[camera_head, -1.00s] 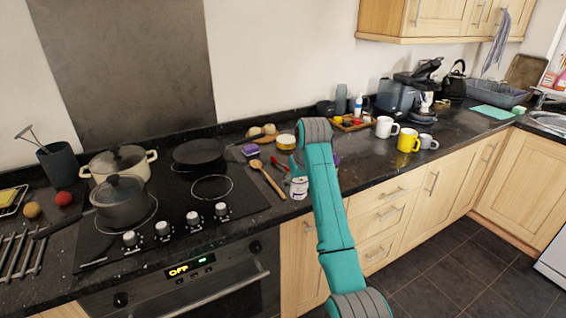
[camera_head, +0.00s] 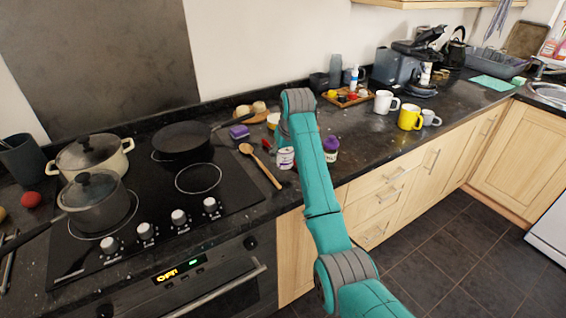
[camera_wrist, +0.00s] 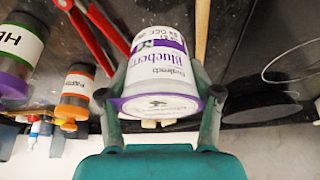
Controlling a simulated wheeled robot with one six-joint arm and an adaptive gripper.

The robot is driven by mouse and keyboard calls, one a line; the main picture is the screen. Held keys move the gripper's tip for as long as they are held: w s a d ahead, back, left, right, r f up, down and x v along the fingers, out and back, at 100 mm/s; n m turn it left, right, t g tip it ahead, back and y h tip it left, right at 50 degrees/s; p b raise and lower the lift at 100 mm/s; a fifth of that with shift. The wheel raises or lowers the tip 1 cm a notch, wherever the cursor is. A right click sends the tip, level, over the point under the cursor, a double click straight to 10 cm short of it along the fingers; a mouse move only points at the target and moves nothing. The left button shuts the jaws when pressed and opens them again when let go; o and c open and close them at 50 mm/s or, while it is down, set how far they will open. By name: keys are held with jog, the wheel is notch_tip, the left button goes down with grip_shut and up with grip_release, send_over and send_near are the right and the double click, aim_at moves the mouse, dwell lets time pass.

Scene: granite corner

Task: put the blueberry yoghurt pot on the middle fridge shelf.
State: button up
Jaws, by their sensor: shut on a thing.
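The blueberry yoghurt pot (camera_head: 285,158) is white with a purple label and shows just left of my arm in the head view. In the wrist view the pot (camera_wrist: 158,75) lies between the two fingers of my gripper (camera_wrist: 160,94), its lid end towards the palm. My gripper is shut on it. In the head view my arm hides most of the gripper. The pot appears above the counter near its front edge, but the gap beneath it is not clear. No fridge shelf is in view.
A wooden spoon (camera_head: 262,167) lies left of the pot, beside the hob (camera_head: 200,178). White (camera_head: 384,102) and yellow (camera_head: 410,117) mugs stand farther right. Dark floor (camera_head: 440,250) is open at the right.

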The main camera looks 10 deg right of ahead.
aim_at(284, 165)
jog(key=shift+f, duration=2)
jog(key=shift+f, duration=0.2)
jog(key=o, duration=1.3)
